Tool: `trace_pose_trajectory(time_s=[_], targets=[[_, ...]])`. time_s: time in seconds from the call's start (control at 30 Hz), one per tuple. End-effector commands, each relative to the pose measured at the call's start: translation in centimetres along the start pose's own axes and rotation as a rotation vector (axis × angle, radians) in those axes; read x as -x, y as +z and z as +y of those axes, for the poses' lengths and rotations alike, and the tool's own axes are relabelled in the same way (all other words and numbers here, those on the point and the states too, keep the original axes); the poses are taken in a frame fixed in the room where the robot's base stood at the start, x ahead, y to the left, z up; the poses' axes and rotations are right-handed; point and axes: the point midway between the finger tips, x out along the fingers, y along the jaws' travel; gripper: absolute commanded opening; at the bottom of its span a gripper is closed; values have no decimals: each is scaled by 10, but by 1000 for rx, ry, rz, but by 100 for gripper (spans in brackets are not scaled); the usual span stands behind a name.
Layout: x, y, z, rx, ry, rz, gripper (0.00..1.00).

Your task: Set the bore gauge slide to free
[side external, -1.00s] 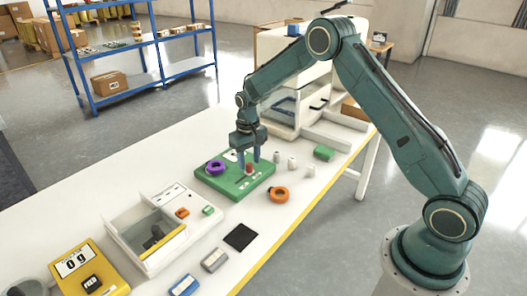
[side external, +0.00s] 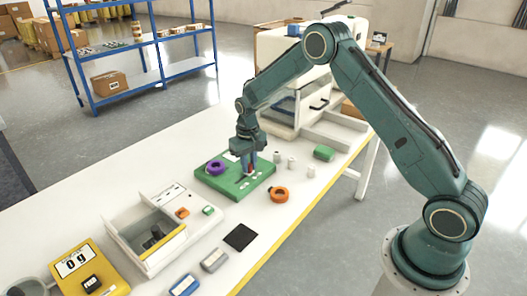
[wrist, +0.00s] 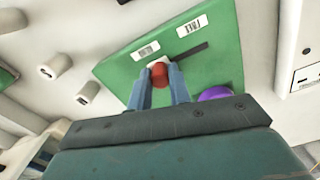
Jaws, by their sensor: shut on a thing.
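The bore gauge is a green board (side external: 222,187) on the table; it fills the middle of the wrist view (wrist: 120,75). A dark slot (wrist: 192,51) runs across it with a white label at each side; their words are too small to read. The slide's red knob (wrist: 159,73) stands at the left end of the visible slot in the wrist view, near the left label (wrist: 147,50); the right label (wrist: 192,25) is farther off. My gripper (side external: 248,172), also in the wrist view (wrist: 160,84), is shut on the red knob, one blue finger each side.
A purple ring (side external: 215,168) sits on the board. An orange ring (side external: 279,194), several pale cylinders (side external: 278,158) and a green block (side external: 323,153) lie beside it. A white box (side external: 140,230), yellow scale (side external: 88,266) and black square (side external: 240,237) are nearer.

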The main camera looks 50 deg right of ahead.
Motion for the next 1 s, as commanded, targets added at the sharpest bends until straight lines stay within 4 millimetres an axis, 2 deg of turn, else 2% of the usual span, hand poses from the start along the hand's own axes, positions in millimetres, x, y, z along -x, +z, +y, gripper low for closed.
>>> trace_pose_trajectory(time_s=[0.33, 0.7, 0.73, 0.8, 1.0], targets=[[1, 12, -48, 3, -2, 3, 0], [1, 14, -56, 5, -5, 2, 0], [1, 14, -56, 6, -6, 2, 25], [1, 14, -56, 5, -6, 2, 39], [0, 14, -54, 2, -4, 2, 41]])
